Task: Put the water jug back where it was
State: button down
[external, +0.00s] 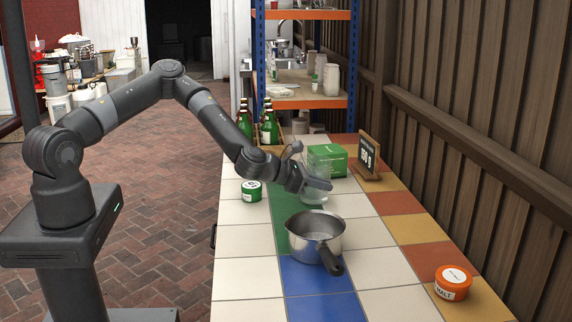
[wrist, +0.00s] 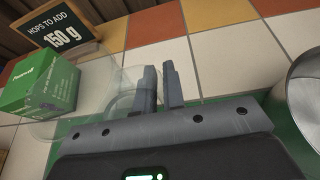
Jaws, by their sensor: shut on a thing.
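The water jug (external: 313,196) is clear and hard to see against the tiles. It is at my gripper (external: 322,185), over the tiled counter between the green box and the steel pot. In the wrist view the clear jug (wrist: 122,92) lies around and left of my gripper's two dark fingers (wrist: 160,76). The fingers are close together and shut on the jug, apparently at its handle. My arm hides part of the jug in the external view. I cannot tell whether its base touches the tiles.
A green box (external: 327,160) and a sign reading 150 g (external: 368,158) stand behind. A steel pot (external: 314,232) stands in front, its handle toward the camera. A green tub (external: 251,191) is at left, an orange malt tub (external: 452,284) at front right. Green bottles (external: 268,130) stand farther back.

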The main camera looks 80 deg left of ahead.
jog(key=c, duration=1.5)
grip_release()
jog(key=shift+f, duration=0.1)
